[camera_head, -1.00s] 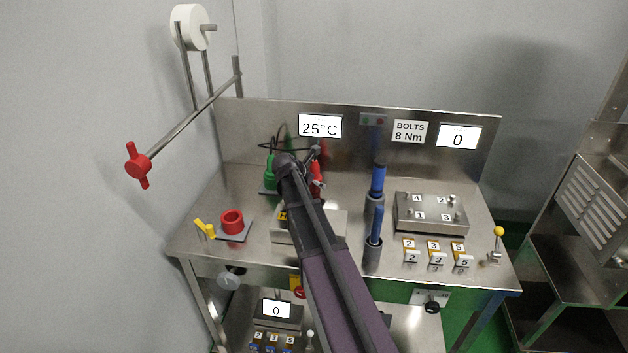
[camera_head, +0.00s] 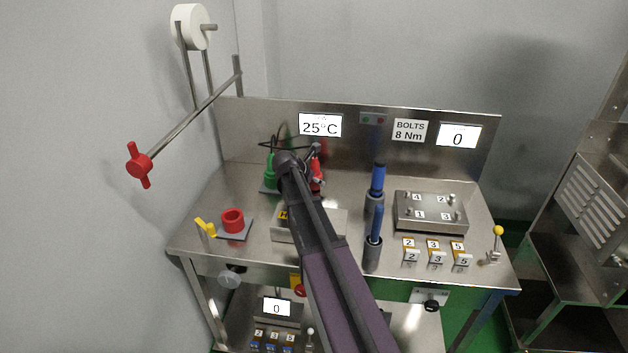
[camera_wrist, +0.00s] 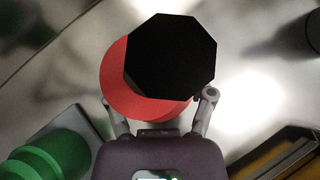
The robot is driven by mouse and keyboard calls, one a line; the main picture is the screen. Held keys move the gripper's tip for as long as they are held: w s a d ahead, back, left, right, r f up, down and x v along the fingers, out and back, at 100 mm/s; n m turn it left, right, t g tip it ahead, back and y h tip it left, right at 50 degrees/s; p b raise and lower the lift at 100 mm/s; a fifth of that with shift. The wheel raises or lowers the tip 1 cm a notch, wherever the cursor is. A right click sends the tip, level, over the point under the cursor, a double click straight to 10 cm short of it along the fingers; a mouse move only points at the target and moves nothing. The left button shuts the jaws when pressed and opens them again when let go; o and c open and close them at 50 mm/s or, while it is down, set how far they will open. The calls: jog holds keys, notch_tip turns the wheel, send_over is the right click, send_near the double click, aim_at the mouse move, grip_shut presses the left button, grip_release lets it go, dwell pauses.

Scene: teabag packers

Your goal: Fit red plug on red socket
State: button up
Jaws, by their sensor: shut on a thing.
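My gripper (camera_wrist: 158,98) is shut on the red plug (camera_wrist: 116,84), whose red rim shows behind a black eight-sided part in the wrist view. In the head view the red plug (camera_head: 317,172) is just right of my arm's elbow, above the back of the bench, and partly hidden by the arm. The red socket (camera_head: 232,219), a short red cylinder on a grey plate, stands at the left of the bench, apart from the plug. A yellow lever (camera_head: 205,227) is beside it.
A green plug (camera_head: 270,176) stands left of my arm; green also shows in the wrist view (camera_wrist: 45,158). Blue-handled tools (camera_head: 378,180) stand right of my arm. A steel box with numbered bolts (camera_head: 430,212) is farther right. The bench between arm and red socket is partly clear.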

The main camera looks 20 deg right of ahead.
aim_at(315, 162)
jog(key=shift+r+p, duration=4.45)
jog(key=shift+r, duration=0.25)
jog(key=s+a+n+t, duration=0.1)
jog(key=s+a, duration=0.7)
jog(key=a, duration=0.3)
jog(key=s+a+n+t+y, duration=0.1)
jog(key=s+a+n, duration=0.1)
jog(key=s+a, duration=0.7)
jog(key=a, duration=0.3)
jog(key=shift+s, duration=0.2)
jog(key=shift+s, duration=0.1)
